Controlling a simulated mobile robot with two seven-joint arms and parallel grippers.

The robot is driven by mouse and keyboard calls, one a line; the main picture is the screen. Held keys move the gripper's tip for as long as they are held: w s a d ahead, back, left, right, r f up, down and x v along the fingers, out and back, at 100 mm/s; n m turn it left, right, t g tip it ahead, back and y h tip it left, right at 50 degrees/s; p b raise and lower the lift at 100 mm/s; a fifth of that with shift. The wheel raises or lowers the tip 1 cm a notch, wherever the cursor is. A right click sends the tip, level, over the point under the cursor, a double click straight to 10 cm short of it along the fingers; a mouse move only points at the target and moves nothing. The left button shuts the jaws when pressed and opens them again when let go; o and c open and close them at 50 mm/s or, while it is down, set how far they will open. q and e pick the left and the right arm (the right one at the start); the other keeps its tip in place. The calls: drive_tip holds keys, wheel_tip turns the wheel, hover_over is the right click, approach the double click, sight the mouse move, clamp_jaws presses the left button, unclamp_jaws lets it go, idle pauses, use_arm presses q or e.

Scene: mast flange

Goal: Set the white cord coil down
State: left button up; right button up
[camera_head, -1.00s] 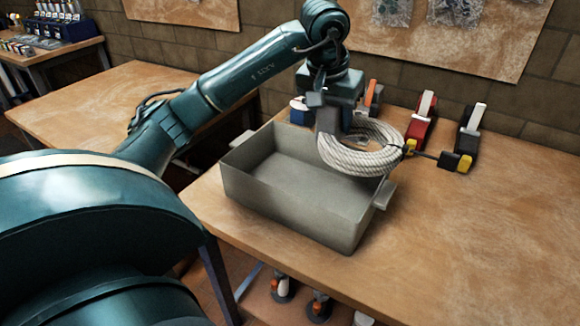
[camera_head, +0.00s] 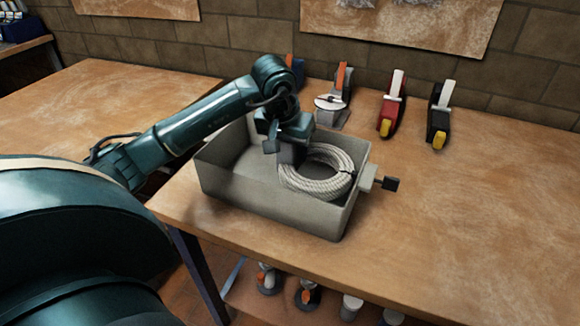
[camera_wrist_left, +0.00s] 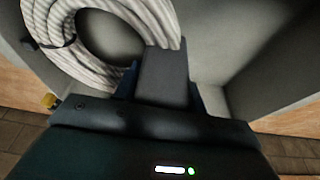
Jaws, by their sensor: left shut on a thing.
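The white cord coil (camera_head: 318,189) is a thick ring of pale rope with a dark tie. It lies inside the grey bin (camera_head: 260,204), toward its right end. My left gripper (camera_head: 289,158) reaches down into the bin and is shut on the left part of the ring. In the left wrist view the coil (camera_wrist_left: 85,70) runs up to the gripper (camera_wrist_left: 165,75), whose finger hides part of it. Whether the coil touches the bin's floor cannot be told. My right gripper is not in view.
A dark block (camera_head: 391,184) on a short rod sticks out by the bin's right handle. A red clamp (camera_head: 391,106), a black clamp (camera_head: 438,115) and an orange-handled tool (camera_head: 340,90) stand behind. The wooden table (camera_head: 480,220) is clear on the right.

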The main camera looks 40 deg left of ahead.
use_arm(q)
drive_tip(key=shift+f, duration=2.6)
drive_tip(key=shift+f, duration=0.2)
drive_tip(key=o, duration=1.2)
drive_tip(key=v, duration=1.1)
drive_tip(key=shift+w, duration=0.1)
drive_tip(key=shift+s+r, duration=0.25)
drive_tip(key=shift+r, duration=0.4)
